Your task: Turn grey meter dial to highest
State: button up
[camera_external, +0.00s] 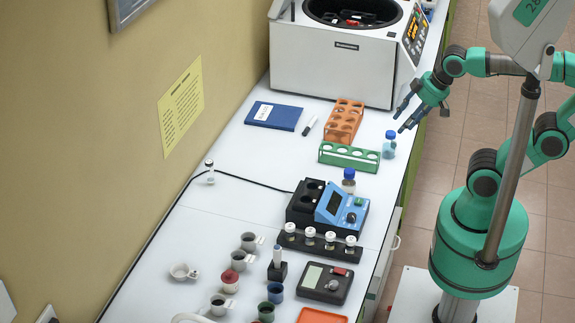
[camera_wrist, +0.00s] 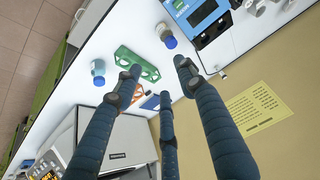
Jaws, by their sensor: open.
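The dark grey meter (camera_external: 325,283) lies flat near the front right edge of the bench in the external view. It has a pale display (camera_external: 313,275), a red part at its upper right and a small round dial (camera_external: 333,285). The dial's setting is too small to read. The meter is not visible in the wrist view. My gripper (camera_external: 405,115) is open and empty at the bench's right edge, well above the meter in the picture, near a blue-capped bottle (camera_external: 389,148). Its spread fingers also show in the wrist view (camera_wrist: 158,78).
A blue-black instrument (camera_external: 335,205) and a black rack with several white-capped vials (camera_external: 290,239) stand between my gripper and the meter. Green (camera_external: 349,155) and orange (camera_external: 343,122) racks and a white centrifuge (camera_external: 330,60) are near my gripper. Several cups stand left of the meter.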

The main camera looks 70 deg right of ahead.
jog(key=shift+w+a, duration=0.1)
jog(key=w+a+r+n+g+y+p, duration=0.15)
jog(key=w+a+n+p, duration=0.3)
jog(key=w+a, duration=0.45)
jog(key=n+g+h+p, duration=0.2)
jog(key=n+g+p, duration=0.2)
jog(key=n+p, duration=0.75)
send_over(334, 283)
jog(key=b, duration=0.3)
notch_tip(334, 283, down, 14)
jog(key=n, duration=0.3)
jog(key=shift+n, duration=0.4)
jog(key=shift+a+f+y, duration=0.1)
jog(key=shift+y, duration=0.15)
notch_tip(334, 283, down, 14)
jog(key=shift+r+b, duration=0.2)
jog(key=shift+b, duration=0.75)
